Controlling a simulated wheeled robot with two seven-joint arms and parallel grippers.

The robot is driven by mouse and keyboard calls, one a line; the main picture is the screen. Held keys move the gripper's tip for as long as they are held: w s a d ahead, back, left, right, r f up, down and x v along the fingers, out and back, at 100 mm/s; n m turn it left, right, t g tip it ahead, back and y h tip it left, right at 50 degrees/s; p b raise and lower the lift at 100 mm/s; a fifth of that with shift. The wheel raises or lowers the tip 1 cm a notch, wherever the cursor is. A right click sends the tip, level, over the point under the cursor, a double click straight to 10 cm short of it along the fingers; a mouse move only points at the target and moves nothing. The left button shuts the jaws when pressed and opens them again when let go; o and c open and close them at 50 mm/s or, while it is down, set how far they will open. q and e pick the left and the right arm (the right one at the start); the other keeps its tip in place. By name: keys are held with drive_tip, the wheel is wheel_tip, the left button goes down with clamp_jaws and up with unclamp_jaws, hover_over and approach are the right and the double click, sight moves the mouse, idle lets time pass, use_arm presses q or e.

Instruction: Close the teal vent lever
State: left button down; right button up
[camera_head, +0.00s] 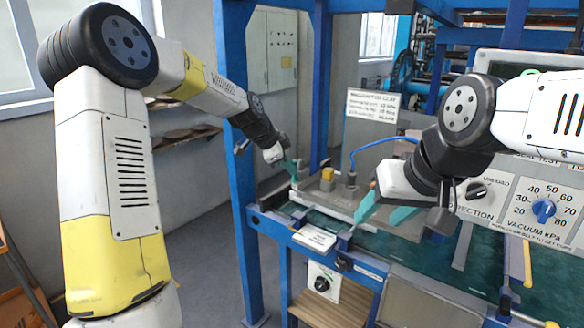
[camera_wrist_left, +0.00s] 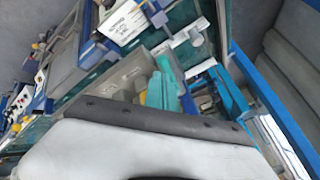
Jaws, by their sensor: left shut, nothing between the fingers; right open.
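My left gripper (camera_head: 291,166) is shut and empty, with its teal fingers at the back left end of the machine bed. Its teal fingers also show close together in the left wrist view (camera_wrist_left: 163,86). I cannot pick out the teal vent lever apart from the fingers of the same colour, so its position and any contact are unclear. My right gripper (camera_head: 381,210) is open, with its teal fingers apart over the front part of the bed, to the right of the left gripper.
A grey plate carries a yellow block (camera_head: 327,179) and a fitting with a blue hose (camera_head: 382,143). A white label (camera_head: 315,238) sits on the front edge. The control panel (camera_head: 515,203) with a blue knob (camera_head: 543,209) stands at right. A blue post (camera_head: 235,150) rises beside the left arm.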

use_arm(q)
drive_tip(key=shift+w+a+h, duration=0.1)
drive_tip(key=shift+a+h, duration=0.1)
drive_tip(key=shift+h, duration=0.1)
drive_tip(key=w+a+f+n+g+h, duration=0.4)
drive_tip(key=n+h, duration=0.3)
drive_tip(key=h, duration=0.5)
drive_tip(key=shift+a+f+g+h, duration=0.4)
drive_tip(key=shift+a+f, duration=0.25)
drive_tip(key=shift+n, duration=0.3)
idle(0.5)
